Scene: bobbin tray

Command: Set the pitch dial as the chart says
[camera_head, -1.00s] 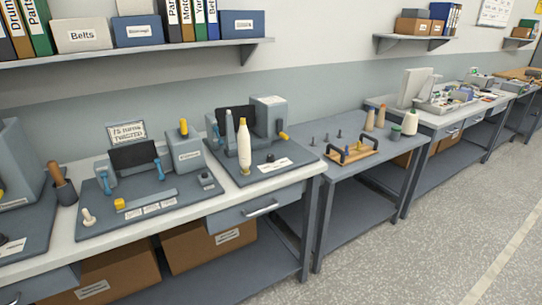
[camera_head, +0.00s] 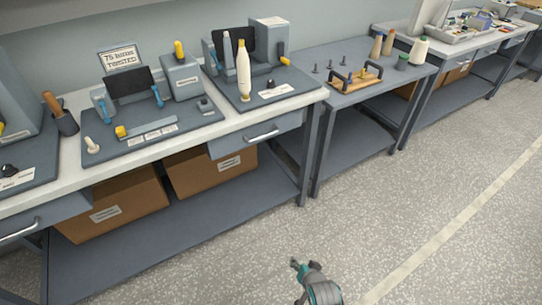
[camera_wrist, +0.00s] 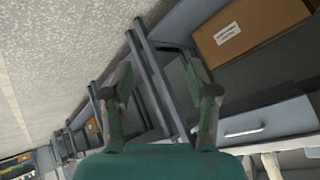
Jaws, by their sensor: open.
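A small white sign (camera_head: 120,58) on the left bench seems to read "75" and "TWISTED"; its middle word is unclear. Several small dark knobs show: one on the far-left station (camera_head: 9,170), one on the middle station (camera_head: 204,100) and one on the right station (camera_head: 271,84). Their labels are too small to read, so I cannot tell which is the pitch dial. My gripper (camera_head: 300,265) is low over the floor in front of the benches, well away from the knobs. In the wrist view its fingers (camera_wrist: 163,88) are apart with nothing between them.
The white-topped bench (camera_head: 232,122) has a drawer (camera_head: 262,133) and cardboard boxes (camera_head: 115,202) below. A lower grey table (camera_head: 345,97) holds a wooden tray with black handles (camera_head: 358,78). The floor (camera_head: 420,200) is clear.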

